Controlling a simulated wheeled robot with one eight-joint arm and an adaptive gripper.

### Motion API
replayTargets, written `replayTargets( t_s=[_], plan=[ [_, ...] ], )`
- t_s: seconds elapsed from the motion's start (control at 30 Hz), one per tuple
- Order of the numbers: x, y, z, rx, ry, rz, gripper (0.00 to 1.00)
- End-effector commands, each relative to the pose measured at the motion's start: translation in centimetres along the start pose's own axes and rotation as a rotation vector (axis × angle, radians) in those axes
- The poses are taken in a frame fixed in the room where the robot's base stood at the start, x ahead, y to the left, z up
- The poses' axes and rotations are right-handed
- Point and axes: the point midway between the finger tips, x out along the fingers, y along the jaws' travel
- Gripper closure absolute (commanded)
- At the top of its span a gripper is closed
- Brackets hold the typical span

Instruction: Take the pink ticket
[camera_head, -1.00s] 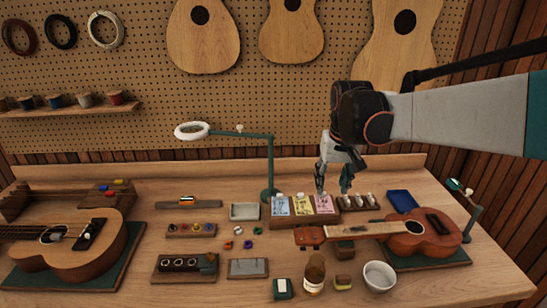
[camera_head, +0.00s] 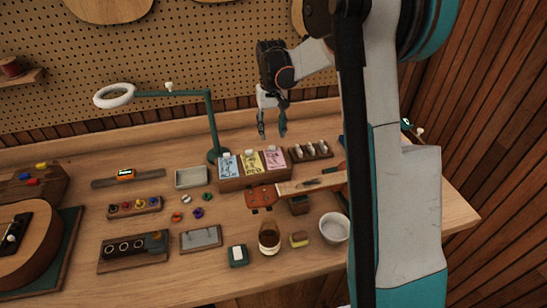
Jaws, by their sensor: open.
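The pink ticket (camera_head: 274,159) stands upright in the wooden ticket holder (camera_head: 258,180), at its right end. A yellow ticket (camera_head: 251,162) and a blue ticket (camera_head: 228,168) stand beside it to the left. My gripper (camera_head: 271,133) is open and empty, pointing down. In the picture it shows just above the pink ticket, with no visible contact. I cannot tell its exact depth relative to the ticket.
A wooden block with several small pegs (camera_head: 311,152) stands right of the holder. The teal lamp post (camera_head: 212,125) rises close on the left. A ukulele neck (camera_head: 298,186) lies in front. A glass bottle (camera_head: 268,238) and a white bowl (camera_head: 334,228) stand nearer.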

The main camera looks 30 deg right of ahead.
Motion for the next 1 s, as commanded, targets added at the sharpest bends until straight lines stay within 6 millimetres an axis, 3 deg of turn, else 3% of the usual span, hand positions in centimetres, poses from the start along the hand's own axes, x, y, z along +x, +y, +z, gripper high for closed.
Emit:
replayTargets(
  t_s=[0.1,0.37,0.7,0.93,1.0],
  plan=[
    [1.6,0.0,0.0,0.000,0.000,0.000,0.57],
    [3.0,0.1,0.0,0.000,0.000,0.000,0.57],
    [7.3,0.2,-0.1,0.000,0.001,0.000,0.57],
    [7.4,0.2,-0.1,0.000,0.000,0.000,0.57],
    [7.4,0.2,-0.1,0.000,0.000,0.000,0.70]
  ],
)
